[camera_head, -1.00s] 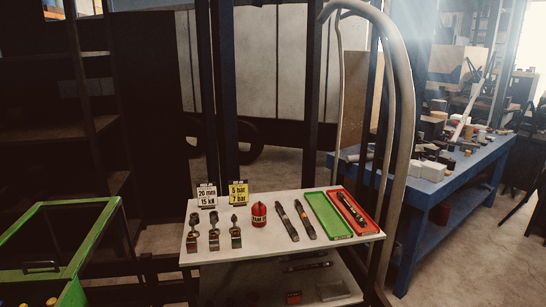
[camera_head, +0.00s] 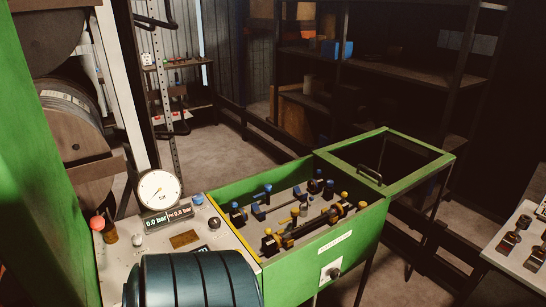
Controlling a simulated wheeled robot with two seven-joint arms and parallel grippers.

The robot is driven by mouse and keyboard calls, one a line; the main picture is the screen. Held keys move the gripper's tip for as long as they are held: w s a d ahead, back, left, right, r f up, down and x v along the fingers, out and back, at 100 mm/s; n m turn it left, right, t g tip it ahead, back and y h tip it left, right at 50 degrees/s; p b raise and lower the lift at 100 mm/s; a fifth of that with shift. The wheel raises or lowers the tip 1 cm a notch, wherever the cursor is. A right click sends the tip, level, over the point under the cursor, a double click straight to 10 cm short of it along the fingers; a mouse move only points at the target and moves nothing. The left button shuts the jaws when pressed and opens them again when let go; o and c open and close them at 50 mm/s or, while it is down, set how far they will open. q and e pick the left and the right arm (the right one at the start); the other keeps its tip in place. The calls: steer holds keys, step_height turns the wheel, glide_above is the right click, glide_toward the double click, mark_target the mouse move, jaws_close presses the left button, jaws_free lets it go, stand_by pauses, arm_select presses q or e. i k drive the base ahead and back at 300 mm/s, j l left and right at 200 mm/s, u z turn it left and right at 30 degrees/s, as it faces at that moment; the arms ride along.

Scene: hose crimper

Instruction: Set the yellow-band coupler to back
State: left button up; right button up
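An open green-walled bench (camera_head: 345,245) stands in the middle of the view. Inside it, a dark rod-like assembly (camera_head: 310,228) lies along the front, with yellow-capped fittings (camera_head: 268,240) near its ends. Behind it is a second row with blue-capped fittings (camera_head: 237,212). I cannot tell which of these, if any, is the yellow-band coupler, or how it is set; the parts are small and dark. Neither of my grippers is in view.
A panel (camera_head: 225,238) left of the bench carries a round gauge (camera_head: 159,190), displays reading 0.0 bar and a red knob (camera_head: 97,223). A ribbed teal cylinder (camera_head: 195,282) blocks the bottom foreground. A green-framed box (camera_head: 400,165) adjoins the bench. A white table (camera_head: 510,265) shows at the right edge.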

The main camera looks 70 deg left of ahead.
mark_target(268, 247)
steer(key=u, duration=2.15)
